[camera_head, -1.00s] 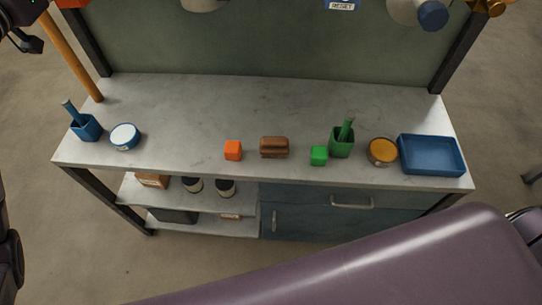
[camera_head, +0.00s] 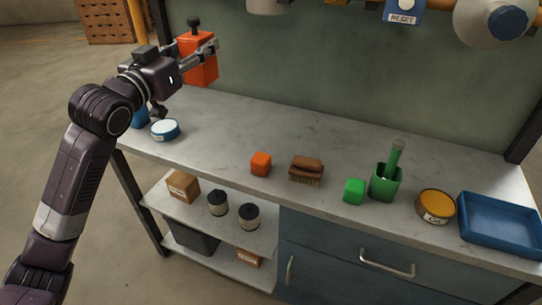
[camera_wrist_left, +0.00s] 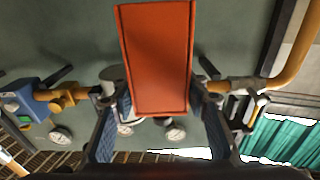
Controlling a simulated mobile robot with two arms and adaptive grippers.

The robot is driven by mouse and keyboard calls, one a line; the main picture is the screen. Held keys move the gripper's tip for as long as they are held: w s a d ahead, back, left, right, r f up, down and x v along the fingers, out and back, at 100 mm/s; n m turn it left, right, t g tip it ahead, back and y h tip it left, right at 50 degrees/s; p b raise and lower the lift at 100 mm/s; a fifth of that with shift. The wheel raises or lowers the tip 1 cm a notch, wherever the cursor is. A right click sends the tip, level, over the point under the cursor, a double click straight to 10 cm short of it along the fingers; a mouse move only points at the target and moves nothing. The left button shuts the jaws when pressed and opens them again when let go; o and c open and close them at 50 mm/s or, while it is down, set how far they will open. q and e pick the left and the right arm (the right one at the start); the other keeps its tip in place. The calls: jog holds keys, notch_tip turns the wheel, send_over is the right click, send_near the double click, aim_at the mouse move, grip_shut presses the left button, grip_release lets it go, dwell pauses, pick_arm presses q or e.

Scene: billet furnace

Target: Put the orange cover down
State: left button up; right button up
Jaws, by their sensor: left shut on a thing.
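The orange cover (camera_head: 202,71) is a box-like piece held up in the air above the back left of the workbench (camera_head: 330,135). My left gripper (camera_head: 208,50) is shut on it, and its arm comes in from the left. In the left wrist view the cover (camera_wrist_left: 156,58) fills the upper middle, between and beyond the two fingers (camera_wrist_left: 160,128). The cover is apart from the bench top. The exact grip contact is hard to see. My right gripper is in neither view now.
On the bench are a blue-rimmed tin (camera_head: 165,129), an orange cube (camera_head: 261,163), a brush (camera_head: 307,170), a green cube (camera_head: 354,191), a green holder (camera_head: 385,182), an oil tin (camera_head: 436,205) and a blue tray (camera_head: 500,222). The bench's middle back is clear. Piping hangs above.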

pick_arm(q)
notch_tip(320, 180, down, 20)
jog(key=b, duration=0.5)
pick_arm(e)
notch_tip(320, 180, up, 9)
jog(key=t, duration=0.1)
pick_arm(q)
jog(key=o, duration=0.8)
jog(key=shift+f, duration=0.2)
jog(key=o, duration=0.5)
